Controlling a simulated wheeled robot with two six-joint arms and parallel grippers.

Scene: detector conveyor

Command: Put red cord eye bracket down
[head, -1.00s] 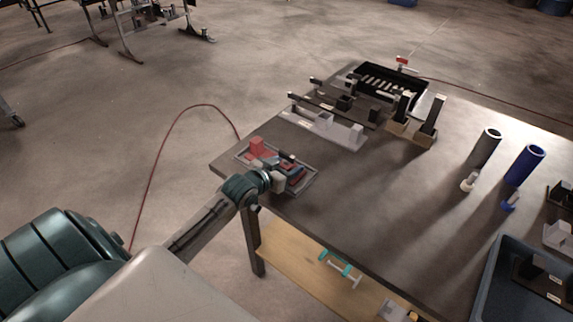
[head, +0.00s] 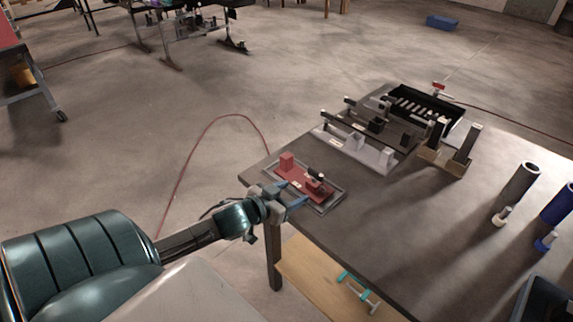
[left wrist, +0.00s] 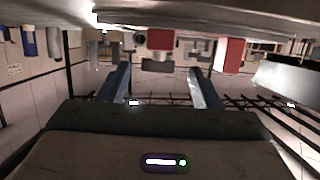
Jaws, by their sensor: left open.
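The red cord eye bracket (head: 302,180) lies in a shallow grey tray (head: 333,206) at the table's near left corner. It has a raised red block at its left end and a dark part near its right end. My left gripper (head: 294,193) is open at the tray's near edge, with its fingers pointing toward the bracket and apart from it as far as I can tell. In the left wrist view the two blue fingers (left wrist: 160,85) are spread wide with nothing between them, and red parts of the bracket (left wrist: 232,54) show beyond them. My right gripper is not in view.
Grey and black fixtures (head: 352,148) stand behind the tray, with a black slotted bin (head: 428,106) farther back. A dark tube (head: 515,190) and a blue tube (head: 560,205) stand at the right. The table's middle is clear. A wooden shelf (head: 310,268) lies below.

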